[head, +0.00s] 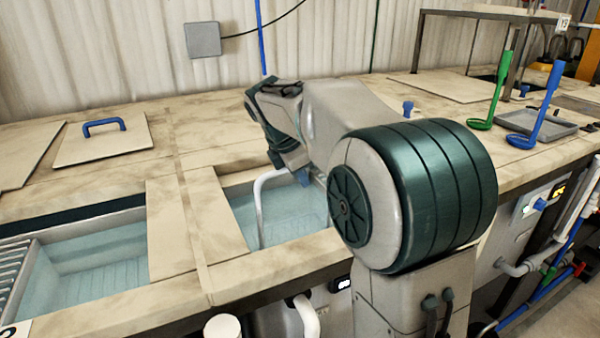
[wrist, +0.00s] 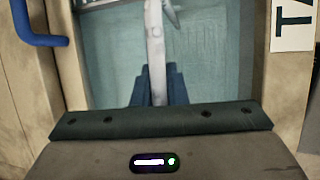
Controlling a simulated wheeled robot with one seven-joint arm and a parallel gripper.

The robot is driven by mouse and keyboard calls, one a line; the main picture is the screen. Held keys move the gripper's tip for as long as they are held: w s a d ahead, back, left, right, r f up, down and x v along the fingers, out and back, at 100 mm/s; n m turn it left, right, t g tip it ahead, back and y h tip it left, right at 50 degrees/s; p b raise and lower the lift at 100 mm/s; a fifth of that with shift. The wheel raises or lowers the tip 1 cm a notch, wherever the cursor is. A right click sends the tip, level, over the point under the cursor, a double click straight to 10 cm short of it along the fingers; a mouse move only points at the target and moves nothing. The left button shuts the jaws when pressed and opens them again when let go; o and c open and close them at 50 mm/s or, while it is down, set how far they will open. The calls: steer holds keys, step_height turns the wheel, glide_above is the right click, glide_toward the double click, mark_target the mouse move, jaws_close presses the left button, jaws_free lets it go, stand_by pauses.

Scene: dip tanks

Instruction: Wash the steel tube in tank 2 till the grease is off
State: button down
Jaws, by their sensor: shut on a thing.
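My gripper (wrist: 157,92) has blue fingers shut on the steel tube (wrist: 155,45), a pale grey piece with a short branch or bend at its far end. In the head view a pale bent tube (head: 261,205) runs from near my gripper (head: 305,178) down into the water of the middle tank (head: 233,252); it appears to be the same tube. My arm hides part of this tank and of the grip. I cannot make out grease on the tube. A label in the wrist view reads only "TA", so the tank's number does not show.
Another water-filled tank (head: 140,258) is open at left, with a rack (head: 12,270) at its left edge. A lid with a blue handle (head: 104,126) lies behind. Green (head: 481,124) and blue (head: 523,141) ladles and a grey tray (head: 540,122) stand at right.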

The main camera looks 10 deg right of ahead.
steer(key=shift+d+r, duration=0.1)
steer(key=shift+p, duration=1.05)
stand_by(0.8)
